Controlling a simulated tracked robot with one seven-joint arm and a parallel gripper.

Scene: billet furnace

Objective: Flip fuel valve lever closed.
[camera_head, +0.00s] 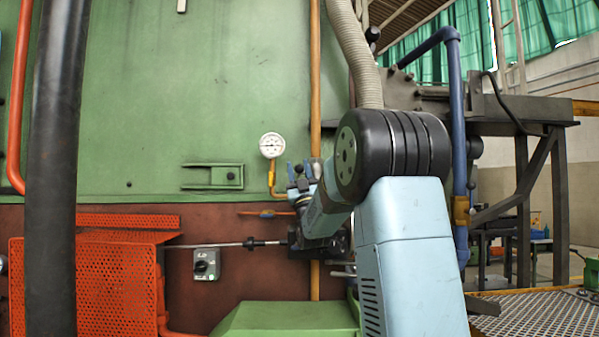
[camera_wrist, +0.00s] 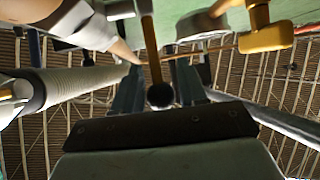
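In the head view a thin orange horizontal bar (camera_head: 250,212) with a small fitting at its middle lies below the pressure gauge (camera_head: 272,145). It looks like the valve lever, but it is too small to be sure. My gripper (camera_head: 301,168) is up and right of this bar, with its two blue fingers pointing up and apart. In the wrist view the fingers stand apart around my gripper's centre (camera_wrist: 158,88). I see nothing gripped; contact cannot be told.
A vertical orange pipe (camera_head: 315,70) runs up the green furnace wall (camera_head: 200,80) behind my arm. A grey switch box (camera_head: 206,264) and an orange perforated guard (camera_head: 110,280) stand lower left. A black column (camera_head: 55,150) crosses the left side. A blue pipe (camera_head: 458,130) stands right.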

